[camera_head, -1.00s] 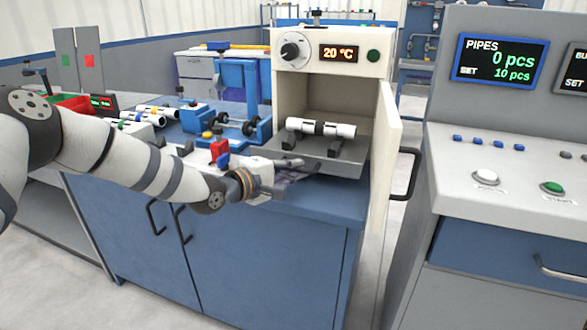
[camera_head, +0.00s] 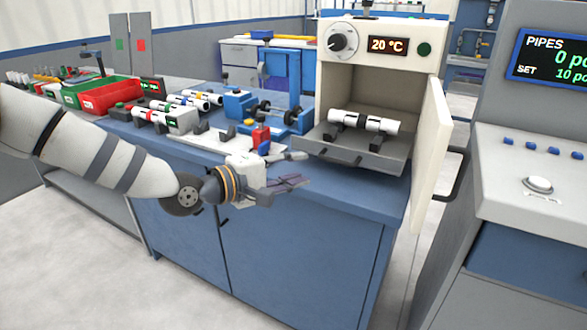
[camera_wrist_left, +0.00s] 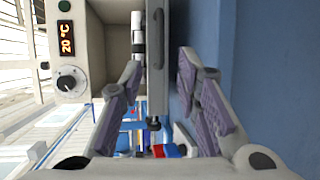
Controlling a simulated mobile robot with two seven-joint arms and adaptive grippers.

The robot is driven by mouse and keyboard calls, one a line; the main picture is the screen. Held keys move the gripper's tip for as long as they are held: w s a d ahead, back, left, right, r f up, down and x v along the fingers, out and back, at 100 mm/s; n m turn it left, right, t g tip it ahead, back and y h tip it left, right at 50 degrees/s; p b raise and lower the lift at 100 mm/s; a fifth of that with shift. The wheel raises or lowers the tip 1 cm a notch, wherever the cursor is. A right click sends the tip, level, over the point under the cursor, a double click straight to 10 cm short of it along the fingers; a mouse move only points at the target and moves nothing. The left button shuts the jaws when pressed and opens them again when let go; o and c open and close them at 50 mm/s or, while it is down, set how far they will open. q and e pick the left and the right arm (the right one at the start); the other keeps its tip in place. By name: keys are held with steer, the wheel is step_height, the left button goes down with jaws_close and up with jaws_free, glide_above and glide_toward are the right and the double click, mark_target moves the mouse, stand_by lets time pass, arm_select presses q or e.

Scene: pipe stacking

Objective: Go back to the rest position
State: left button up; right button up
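My left gripper (camera_head: 292,170) is open and empty. It is in front of the cabinet's front edge, left of the open oven (camera_head: 385,76). Its two fingers stand apart in the left wrist view (camera_wrist_left: 168,95). A white pipe with dark bands (camera_head: 365,121) lies on two dark supports on the oven's pulled-out tray (camera_head: 352,152), apart from the gripper. The pipe also shows partly in the left wrist view (camera_wrist_left: 138,38), beyond the fingers. My right gripper is not in view.
The oven door (camera_head: 432,150) stands open on the right. A blue fixture (camera_head: 243,103), a red clamp (camera_head: 261,136), a red bin (camera_head: 108,96) and several pipes (camera_head: 190,100) are on the worktop. A grey console (camera_head: 530,190) stands right. The floor in front is clear.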

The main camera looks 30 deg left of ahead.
arm_select(q)
steer(key=shift+s, duration=0.2)
steer(key=s+d+f+m+g+y+p, duration=0.1)
steer(key=s+d+f+m+g, duration=0.15)
steer(key=s+f, duration=0.55)
steer(key=s+d+f+m+g+y, duration=0.1)
steer(key=s+d+f+m+g, duration=0.2)
steer(key=s+f, duration=0.4)
steer(key=s+d+f+m+g+p, duration=0.1)
steer(key=s+d+f+g, duration=0.1)
steer(key=s+f+g, duration=0.45)
steer(key=s+a+f+m+g+y, duration=0.1)
steer(key=s+f+m, duration=0.1)
steer(key=s, duration=0.7)
steer(key=s+a+f+m+g+y+p, duration=0.1)
steer(key=s+a+m+g+y, duration=0.1)
steer(key=s, duration=0.7)
steer(key=s+a+f+m+g+y, duration=0.1)
steer(key=s+a+f+m+g, duration=0.1)
steer(key=s, duration=0.7)
steer(key=shift+f+m+y, duration=0.3)
steer(key=shift+m+y, duration=0.1)
steer(key=shift+m, duration=0.15)
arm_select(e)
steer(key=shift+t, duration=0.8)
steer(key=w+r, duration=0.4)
